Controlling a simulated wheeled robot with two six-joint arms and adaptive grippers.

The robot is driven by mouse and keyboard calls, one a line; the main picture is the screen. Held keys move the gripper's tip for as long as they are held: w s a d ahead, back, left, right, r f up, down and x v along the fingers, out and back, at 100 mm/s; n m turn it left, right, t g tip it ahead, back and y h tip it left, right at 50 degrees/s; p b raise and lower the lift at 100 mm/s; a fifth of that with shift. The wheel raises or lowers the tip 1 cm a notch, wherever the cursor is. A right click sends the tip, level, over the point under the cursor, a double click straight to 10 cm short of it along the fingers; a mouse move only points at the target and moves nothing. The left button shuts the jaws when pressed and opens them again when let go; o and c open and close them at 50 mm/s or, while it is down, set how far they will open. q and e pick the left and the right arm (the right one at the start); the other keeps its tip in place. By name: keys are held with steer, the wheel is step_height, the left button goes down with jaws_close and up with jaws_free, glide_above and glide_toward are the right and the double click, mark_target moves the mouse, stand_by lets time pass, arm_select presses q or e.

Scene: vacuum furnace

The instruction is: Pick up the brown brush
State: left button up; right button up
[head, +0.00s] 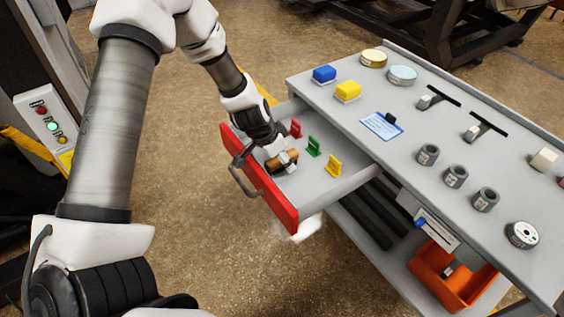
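The brown brush (273,165) lies in the open drawer, near its red front. My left arm comes in from the left and reaches down into the drawer. My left gripper (284,161) is right at the brush and covers part of it. Its fingers are too small and too closely overlapped with the brush to tell whether they are shut on it. My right gripper is not in view.
The red-fronted drawer (258,182) is pulled out of a grey cart (408,132). Red (295,128), green (313,147) and yellow (333,166) pieces stand beside the brush. Blocks, discs and dark cylinders sit on the cart top. An orange bin (452,284) is below.

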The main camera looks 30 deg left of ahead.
arm_select(q)
steer(key=shift+f, duration=0.15)
jaws_close()
step_height(320, 180, up, 11)
steer(key=p, duration=1)
steer(key=shift+f, duration=0.2)
